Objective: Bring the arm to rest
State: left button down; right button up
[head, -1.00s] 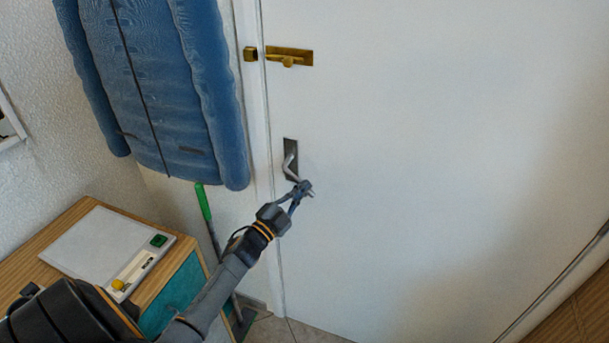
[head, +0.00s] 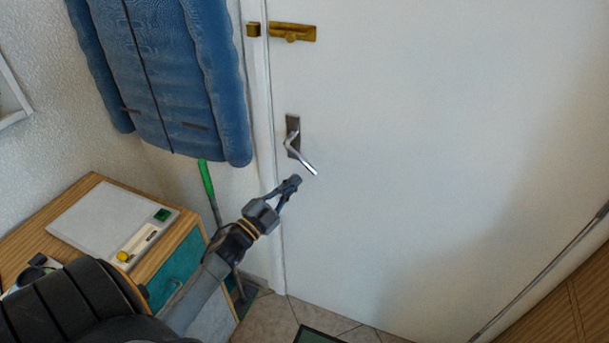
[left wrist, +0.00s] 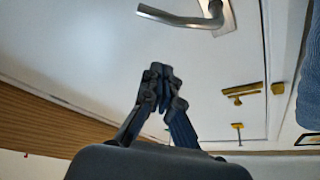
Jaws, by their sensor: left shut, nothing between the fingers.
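My left gripper (head: 291,183) is shut and empty in the head view. It hangs just below and to the left of the tip of the silver door handle (head: 299,152), apart from it. In the left wrist view my left gripper (left wrist: 160,72) is also shut, with nothing between its fingers, and the handle (left wrist: 180,17) lies beyond it at the top. The white door (head: 430,130) looks closed. My right gripper is not in view.
A brass bolt (head: 290,33) is on the door above the handle. A blue jacket (head: 170,80) hangs left of the door, with a green-handled tool (head: 207,180) below it. A wooden cabinet (head: 75,203) with a white panel (head: 105,220) stands at the left.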

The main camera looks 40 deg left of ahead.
pick_arm(q)
jog(key=shift+v, duration=0.9)
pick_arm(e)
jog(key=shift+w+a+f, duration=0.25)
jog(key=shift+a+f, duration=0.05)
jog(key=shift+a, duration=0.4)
pick_arm(q)
jog(key=shift+d+r, duration=0.15)
jog(key=shift+d, duration=0.15)
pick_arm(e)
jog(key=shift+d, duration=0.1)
